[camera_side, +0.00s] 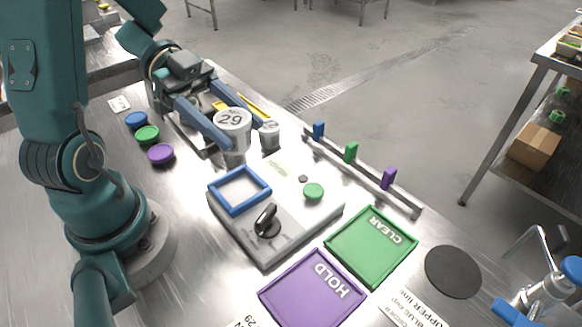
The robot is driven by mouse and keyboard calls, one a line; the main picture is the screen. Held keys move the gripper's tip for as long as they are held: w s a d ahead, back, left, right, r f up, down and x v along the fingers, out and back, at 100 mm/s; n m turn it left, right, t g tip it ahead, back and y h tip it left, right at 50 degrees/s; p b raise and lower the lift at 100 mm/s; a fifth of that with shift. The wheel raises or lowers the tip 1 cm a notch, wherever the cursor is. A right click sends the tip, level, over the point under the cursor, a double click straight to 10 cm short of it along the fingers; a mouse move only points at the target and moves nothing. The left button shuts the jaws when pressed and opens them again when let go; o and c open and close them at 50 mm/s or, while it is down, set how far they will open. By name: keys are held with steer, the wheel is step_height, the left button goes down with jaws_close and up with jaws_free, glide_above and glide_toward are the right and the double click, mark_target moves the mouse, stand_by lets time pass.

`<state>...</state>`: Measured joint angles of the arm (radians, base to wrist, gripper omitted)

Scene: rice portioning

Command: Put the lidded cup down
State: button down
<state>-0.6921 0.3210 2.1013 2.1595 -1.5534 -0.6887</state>
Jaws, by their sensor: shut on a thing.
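The lidded cup (233,119) is white, with "29" on its top. It is upright between the blue fingers of my gripper (242,134), which is shut on it. The cup is at the back of the work area, just behind the scale-like device. I cannot tell whether its base touches the table. A second, smaller white cup (270,134) with a number on it stands just to the right, close to the right finger.
A grey device (285,245) with a blue square frame (239,190) and black knob stands in front. Purple HOLD (312,290) and green CLEAR (371,246) trays lie at the front right. A rail (365,175) with coloured tabs runs behind. Coloured lids (161,154) lie left.

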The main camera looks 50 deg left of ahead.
mark_target(238, 191)
steer(key=shift+s+a+f+n+t, duration=0.15)
steer(key=shift+a+f+n+t, duration=0.3)
steer(key=shift+a+f, duration=0.2)
steer(key=shift+f, duration=0.1)
steer(key=shift+f, duration=4.75)
steer(key=shift+f, duration=0.15)
steer(key=shift+c, duration=0.6)
jaws_free()
steer(key=shift+o, duration=0.4)
steer(key=shift+v, duration=2.5)
